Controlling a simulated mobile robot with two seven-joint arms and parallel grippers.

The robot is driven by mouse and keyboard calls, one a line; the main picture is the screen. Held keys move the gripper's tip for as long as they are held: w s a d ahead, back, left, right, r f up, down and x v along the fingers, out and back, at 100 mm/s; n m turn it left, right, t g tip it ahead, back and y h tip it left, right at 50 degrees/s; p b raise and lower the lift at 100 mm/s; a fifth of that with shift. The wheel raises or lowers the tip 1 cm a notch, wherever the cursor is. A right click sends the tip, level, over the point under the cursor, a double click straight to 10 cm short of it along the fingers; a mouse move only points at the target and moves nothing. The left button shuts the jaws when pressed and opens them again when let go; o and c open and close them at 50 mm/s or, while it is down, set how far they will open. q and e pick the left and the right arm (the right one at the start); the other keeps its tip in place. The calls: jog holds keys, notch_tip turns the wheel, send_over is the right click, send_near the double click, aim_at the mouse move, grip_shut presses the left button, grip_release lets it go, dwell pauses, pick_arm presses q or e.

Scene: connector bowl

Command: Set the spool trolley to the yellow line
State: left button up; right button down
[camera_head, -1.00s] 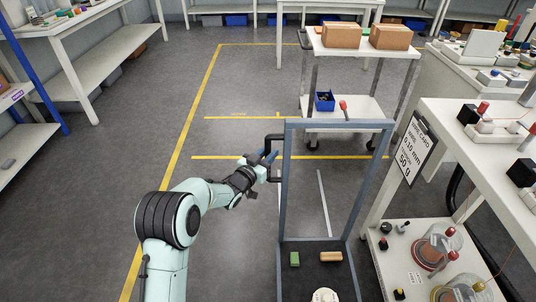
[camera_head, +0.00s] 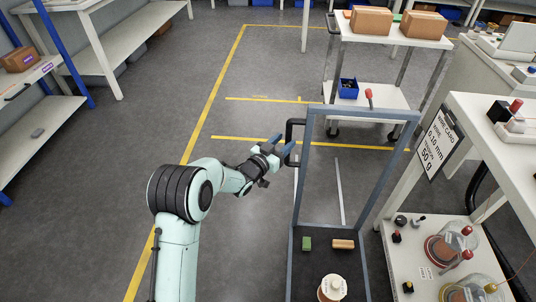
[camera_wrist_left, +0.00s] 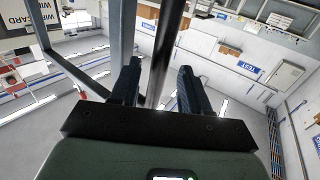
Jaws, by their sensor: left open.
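The spool trolley (camera_head: 300,200) is a grey upright frame with a dark low deck, standing at the lower middle of the head view. A spool (camera_head: 332,288) sits on its deck. A black handle (camera_head: 289,131) sticks out from the frame's left side. My left gripper (camera_head: 282,146) is open at this handle; in the left wrist view a dark upright bar (camera_wrist_left: 166,50) shows between its fingers (camera_wrist_left: 160,88). A yellow line (camera_head: 310,143) crosses the floor beyond the deck, partly seen through the frame. My right gripper is not in view.
A shorter yellow line (camera_head: 265,99) lies farther away, and a long one (camera_head: 205,120) runs along the left. A white cart (camera_head: 375,95) with boxes stands beyond the trolley. A white bench (camera_head: 480,120) is close on the right. The floor left of the trolley is clear.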

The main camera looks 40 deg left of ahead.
pick_arm(q)
jog(key=s+d+p, duration=0.1)
jog(key=s, duration=0.9)
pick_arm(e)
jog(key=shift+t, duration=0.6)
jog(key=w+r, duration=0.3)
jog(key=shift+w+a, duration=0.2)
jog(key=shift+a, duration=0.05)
pick_arm(q)
jog(key=shift+d, duration=0.1)
